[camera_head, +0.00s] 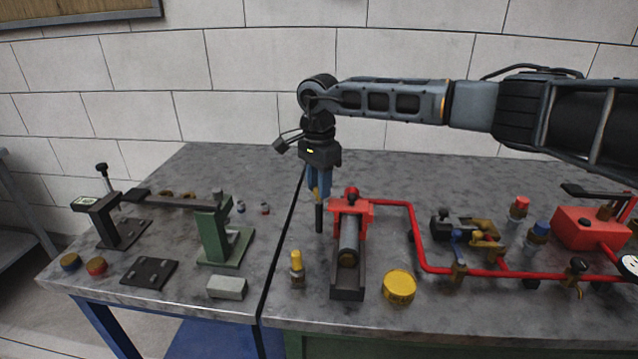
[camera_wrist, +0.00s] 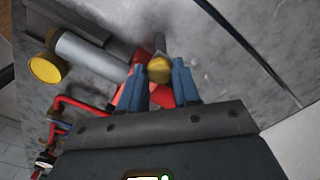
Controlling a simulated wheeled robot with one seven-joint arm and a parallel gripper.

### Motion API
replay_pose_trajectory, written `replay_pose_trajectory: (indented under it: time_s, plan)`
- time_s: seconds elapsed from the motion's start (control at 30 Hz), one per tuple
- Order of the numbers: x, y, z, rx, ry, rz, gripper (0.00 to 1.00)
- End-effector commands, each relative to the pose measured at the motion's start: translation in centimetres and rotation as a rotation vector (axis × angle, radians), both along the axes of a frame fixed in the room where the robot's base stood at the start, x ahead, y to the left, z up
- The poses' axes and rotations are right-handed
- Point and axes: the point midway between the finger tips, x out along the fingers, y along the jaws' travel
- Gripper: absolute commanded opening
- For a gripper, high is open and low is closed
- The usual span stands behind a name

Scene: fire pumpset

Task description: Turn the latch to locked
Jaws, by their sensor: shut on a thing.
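My gripper (camera_head: 319,192) points down near the red bracket (camera_head: 351,205), with its two blue fingers closed on a dark rod with a brass end (camera_head: 319,218). In the wrist view the brass end (camera_wrist: 159,69) sits between the blue fingertips (camera_wrist: 160,80), and the dark rod extends beyond it. In the head view the rod hangs roughly upright, just left of the bracket. I cannot tell whether its lower end touches the table. I cannot surely tell which part is the latch, or its position.
A grey cylinder (camera_head: 348,240) lies in a dark cradle in front of the bracket. A yellow cap (camera_head: 398,286) and a small brass fitting (camera_head: 297,266) stand nearby. Red piping (camera_head: 420,240) runs right to a red box (camera_head: 585,228). A green stand (camera_head: 213,235) is on the left.

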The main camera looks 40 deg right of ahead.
Motion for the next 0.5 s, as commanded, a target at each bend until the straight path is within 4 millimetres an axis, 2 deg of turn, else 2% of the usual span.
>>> replay_pose_trajectory:
  time_s: [0.27, 0.5]
  plan:
    - [0.01, 0.01, 0.03, 0.000, 0.000, -0.032, 0.01]
    - [0.03, 0.00, -0.01, 0.000, -0.001, -0.160, 0.01]
